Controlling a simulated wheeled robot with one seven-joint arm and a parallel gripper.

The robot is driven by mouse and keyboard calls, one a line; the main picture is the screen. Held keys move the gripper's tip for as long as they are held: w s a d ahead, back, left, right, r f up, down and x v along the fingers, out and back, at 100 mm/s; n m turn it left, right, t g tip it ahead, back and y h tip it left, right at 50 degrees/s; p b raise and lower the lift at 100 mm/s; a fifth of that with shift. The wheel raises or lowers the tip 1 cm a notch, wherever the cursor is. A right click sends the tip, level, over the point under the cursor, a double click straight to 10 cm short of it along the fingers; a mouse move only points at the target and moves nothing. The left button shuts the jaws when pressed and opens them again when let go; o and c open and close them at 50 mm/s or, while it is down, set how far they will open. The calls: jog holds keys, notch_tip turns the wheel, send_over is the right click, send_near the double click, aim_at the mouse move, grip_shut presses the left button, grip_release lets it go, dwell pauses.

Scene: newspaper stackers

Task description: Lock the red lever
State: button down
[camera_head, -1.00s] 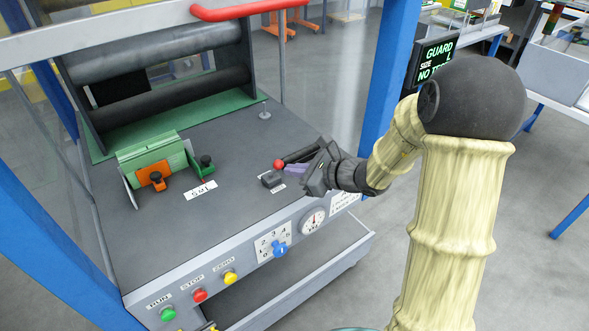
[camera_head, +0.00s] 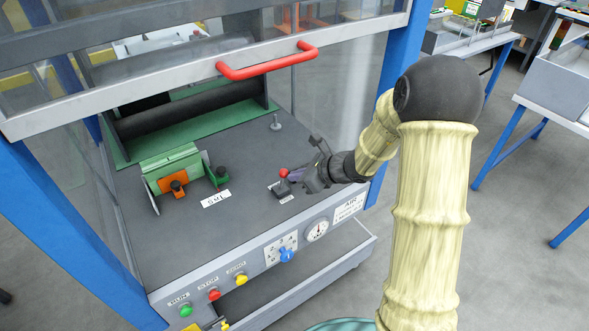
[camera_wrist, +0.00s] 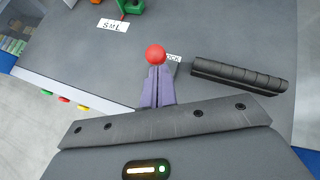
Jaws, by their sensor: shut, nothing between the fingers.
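The red lever, with its round red knob (camera_head: 283,173), stands on the grey machine top near the front right. The knob also shows in the wrist view (camera_wrist: 156,54), just beyond the fingertips. My gripper (camera_head: 293,175) is shut and empty, low beside the lever on its right. Its purple fingers (camera_wrist: 156,86) point at the knob and overlap the lever's lower part in the wrist view. I cannot tell whether they touch it. A label ending in "OCK" (camera_wrist: 174,58) lies partly hidden behind the knob.
A black ribbed bar (camera_wrist: 238,77) lies right of the fingers. A green fixture (camera_head: 172,165) with an orange clamp (camera_head: 178,187) stands left. A framed guard with a red handle (camera_head: 267,66) hangs above. The front panel has buttons, a blue dial (camera_head: 287,255) and a gauge (camera_head: 317,230).

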jog(key=p, duration=0.2)
jog(key=w+r+g+p, duration=0.1)
jog(key=p, duration=0.1)
jog(key=shift+a+r+h, duration=0.25)
jog(key=shift+a+h, duration=0.05)
jog(key=shift+a, duration=0.1)
jog(key=w+a+g+h+p, duration=0.1)
jog(key=w+a+p, duration=0.2)
jog(key=w+p, duration=0.3)
jog(key=shift+a+p, duration=0.2)
jog(key=shift+p, duration=1.55)
jog(key=shift+w, duration=0.15)
jog(key=shift+r, duration=0.15)
jog(key=s+d+r, duration=0.1)
jog(key=d+r, duration=0.5)
jog(key=r, duration=0.5)
jog(key=shift+d+m+p, duration=0.2)
jog(key=shift+m+p, duration=0.1)
jog(key=shift+p, duration=0.1)
